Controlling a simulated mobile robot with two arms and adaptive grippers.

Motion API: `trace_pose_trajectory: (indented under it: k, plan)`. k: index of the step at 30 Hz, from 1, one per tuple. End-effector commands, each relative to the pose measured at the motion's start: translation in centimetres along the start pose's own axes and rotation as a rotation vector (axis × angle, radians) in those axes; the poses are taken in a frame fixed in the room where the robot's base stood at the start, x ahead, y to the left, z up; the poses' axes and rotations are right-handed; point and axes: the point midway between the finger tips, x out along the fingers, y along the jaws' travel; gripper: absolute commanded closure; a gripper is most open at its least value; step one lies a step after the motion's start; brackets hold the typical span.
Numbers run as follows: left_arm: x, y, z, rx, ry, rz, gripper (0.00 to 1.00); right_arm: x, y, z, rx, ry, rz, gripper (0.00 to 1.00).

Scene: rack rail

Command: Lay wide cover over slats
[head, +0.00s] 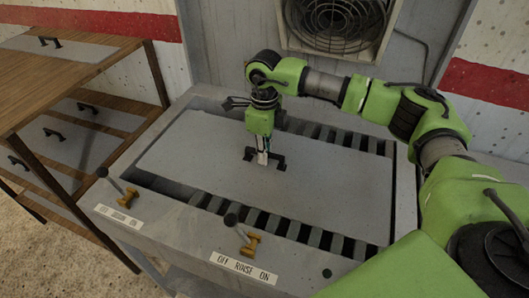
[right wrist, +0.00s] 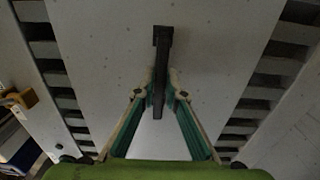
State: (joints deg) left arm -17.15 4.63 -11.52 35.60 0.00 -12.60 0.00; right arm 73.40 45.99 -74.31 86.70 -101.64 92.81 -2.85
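The wide cover (head: 190,155) is a flat grey panel with a black bar handle (head: 280,162) near its middle. It lies over the slats (head: 285,228), which still show along its front and back edges. I cannot tell whether it rests fully on the frame. My right gripper (head: 263,158) points down at the handle. In the right wrist view, its fingertips (right wrist: 162,88) are close on either side of the handle (right wrist: 163,60) and appear shut on it. The cover (right wrist: 105,50) spans between two slat rows there. My left gripper is not in view.
A wooden shelf unit (head: 150,70) at the left holds grey panels with black handles (head: 50,41). A fan (head: 335,22) is set in the back wall.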

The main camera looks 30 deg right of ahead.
Motion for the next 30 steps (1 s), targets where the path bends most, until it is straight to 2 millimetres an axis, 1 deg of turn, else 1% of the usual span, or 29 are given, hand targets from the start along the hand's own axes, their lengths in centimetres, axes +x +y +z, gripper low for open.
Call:
trace_pose_trajectory:
  k: [2,11,14,17,24,27,30]
  plan:
    - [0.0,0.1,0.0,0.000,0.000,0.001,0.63,-0.1,0.0,0.1,0.000,-0.002,-0.001,0.72]
    - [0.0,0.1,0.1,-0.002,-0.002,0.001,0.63,0.1,0.0,-0.1,0.000,0.003,0.001,0.72]
    - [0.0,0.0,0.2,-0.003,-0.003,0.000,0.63,-0.5,0.0,0.0,0.000,0.000,0.000,0.72]
    - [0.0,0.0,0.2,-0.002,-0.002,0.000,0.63,-1.8,-0.1,0.0,0.000,-0.001,-0.002,0.72]
    - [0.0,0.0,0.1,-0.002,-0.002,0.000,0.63,-7.0,0.0,0.1,-0.001,-0.004,-0.003,0.72]
    - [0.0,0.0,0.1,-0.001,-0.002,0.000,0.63,-8.9,0.0,0.1,0.000,-0.004,-0.003,0.72]
    - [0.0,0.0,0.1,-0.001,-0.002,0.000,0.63,-10.5,0.0,0.1,0.000,-0.003,-0.002,0.72]
